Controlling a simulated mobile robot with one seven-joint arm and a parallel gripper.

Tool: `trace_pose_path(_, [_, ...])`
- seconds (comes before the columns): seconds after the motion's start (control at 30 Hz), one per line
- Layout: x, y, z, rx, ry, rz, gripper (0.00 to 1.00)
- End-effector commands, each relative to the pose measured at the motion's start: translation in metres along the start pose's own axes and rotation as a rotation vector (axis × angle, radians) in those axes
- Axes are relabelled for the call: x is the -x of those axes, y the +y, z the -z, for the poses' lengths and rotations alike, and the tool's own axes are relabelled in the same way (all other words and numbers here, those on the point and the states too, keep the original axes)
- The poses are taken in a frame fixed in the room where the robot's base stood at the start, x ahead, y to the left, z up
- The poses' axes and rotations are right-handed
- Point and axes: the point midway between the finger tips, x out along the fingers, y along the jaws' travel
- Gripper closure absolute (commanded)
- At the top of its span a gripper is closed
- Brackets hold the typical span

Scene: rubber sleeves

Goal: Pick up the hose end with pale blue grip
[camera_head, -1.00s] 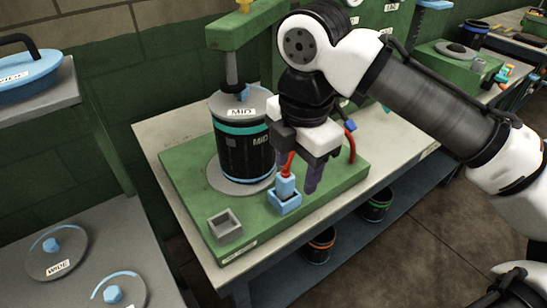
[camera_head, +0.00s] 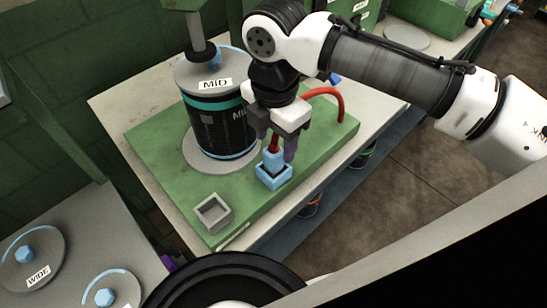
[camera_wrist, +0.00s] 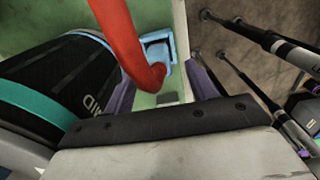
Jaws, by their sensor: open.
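The hose end with pale blue grip (camera_head: 272,161) stands upright in a light blue square socket (camera_head: 275,181) on the green base plate. Its red hose (camera_head: 341,102) rises from the grip, passes behind my gripper and arches to the right. The grip is mostly hidden there.
A black MID canister (camera_head: 219,125) with a teal band stands close left of my gripper, under a press. An empty grey square socket (camera_head: 212,212) sits at the front of the green base plate (camera_head: 165,180). A lower table at left holds round lids (camera_head: 50,245).

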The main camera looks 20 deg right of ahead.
Motion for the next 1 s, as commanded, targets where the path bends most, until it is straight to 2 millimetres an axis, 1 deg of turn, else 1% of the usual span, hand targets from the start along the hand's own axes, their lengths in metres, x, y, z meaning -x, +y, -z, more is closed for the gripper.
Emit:
trace_pose_path(0.17, [-0.009,0.000,0.000,0.000,-0.001,0.001,0.44])
trace_pose_path(0.5, [-0.051,0.002,0.001,0.001,-0.001,0.001,0.44])
trace_pose_path(0.63, [-0.057,0.002,0.001,0.001,0.000,-0.001,0.44])
trace_pose_path(0.83, [-0.057,0.002,0.001,0.001,0.000,-0.002,0.44])
trace_pose_path(1.0, [-0.057,0.002,0.001,0.001,0.000,-0.002,0.66])
